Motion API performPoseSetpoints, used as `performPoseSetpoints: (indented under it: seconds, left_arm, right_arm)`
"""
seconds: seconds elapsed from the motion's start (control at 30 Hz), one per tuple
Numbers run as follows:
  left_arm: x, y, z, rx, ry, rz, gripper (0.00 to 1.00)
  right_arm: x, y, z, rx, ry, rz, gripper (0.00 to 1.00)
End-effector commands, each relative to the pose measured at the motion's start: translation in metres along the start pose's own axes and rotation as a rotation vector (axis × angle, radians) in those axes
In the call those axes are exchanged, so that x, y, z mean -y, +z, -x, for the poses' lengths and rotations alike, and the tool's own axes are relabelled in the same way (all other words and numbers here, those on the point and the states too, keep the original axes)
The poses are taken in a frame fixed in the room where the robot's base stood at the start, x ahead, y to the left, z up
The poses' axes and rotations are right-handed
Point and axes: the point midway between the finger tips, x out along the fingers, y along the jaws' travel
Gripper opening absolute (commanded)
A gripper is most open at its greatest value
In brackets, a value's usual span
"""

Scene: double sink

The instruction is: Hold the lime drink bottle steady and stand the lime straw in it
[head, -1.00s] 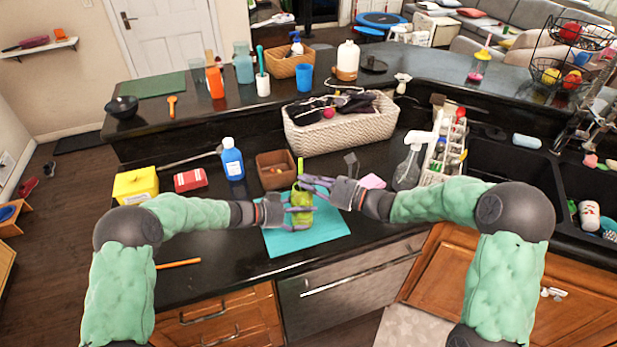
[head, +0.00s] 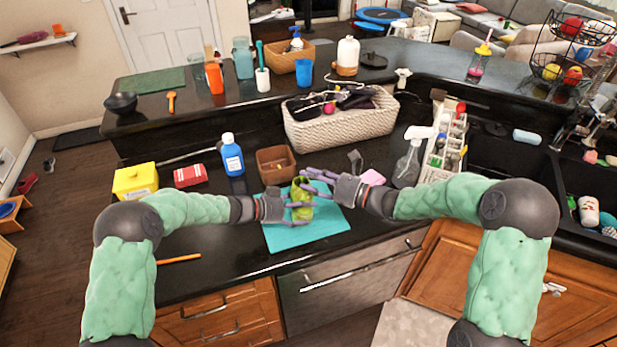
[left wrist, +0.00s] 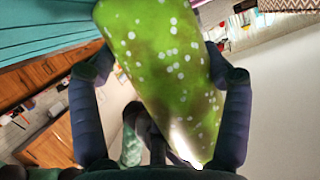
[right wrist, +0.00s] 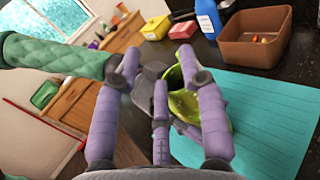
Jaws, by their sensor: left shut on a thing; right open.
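The speckled lime drink bottle (head: 301,196) stands upright over the teal mat (head: 322,231). My left gripper (head: 290,207) is shut around its body from the left. In the left wrist view the bottle (left wrist: 165,70) fills the space between the fingers. My right gripper (head: 312,184) is open at the bottle's top, coming from the right. In the right wrist view the bottle's green upper part (right wrist: 185,98) shows behind and between my spread fingers (right wrist: 172,75). I cannot make out the lime straw in any current view; the fingers cover part of the bottle's top.
A brown wooden box (head: 277,164), a blue bottle (head: 232,158), a red box (head: 190,176) and a yellow box (head: 135,182) stand behind and left. A wicker basket (head: 340,125) is behind. An orange stick (head: 178,260) lies front left. The counter there is mostly clear.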

Motion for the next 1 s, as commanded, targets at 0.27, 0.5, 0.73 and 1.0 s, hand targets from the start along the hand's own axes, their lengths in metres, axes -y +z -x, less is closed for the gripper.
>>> performPoseSetpoints:
  seconds: [0.27, 0.5, 0.73, 1.0]
  left_arm:
    - [0.000, 0.000, 0.000, 0.000, -0.001, 0.001, 0.43]
    - [0.000, 0.000, 0.000, 0.000, -0.001, 0.000, 0.43]
    - [0.000, 0.000, 0.000, 0.000, -0.001, 0.000, 0.43]
    - [0.000, 0.000, 0.000, 0.000, -0.001, 0.000, 0.43]
  right_arm:
    - [0.001, 0.000, 0.054, 0.000, -0.006, 0.001, 0.42]
    - [0.001, 0.000, 0.093, 0.000, -0.004, 0.000, 0.42]
    - [0.000, 0.000, 0.109, -0.001, -0.001, 0.000, 0.42]
    - [0.000, 0.000, 0.110, 0.000, 0.000, 0.000, 0.42]
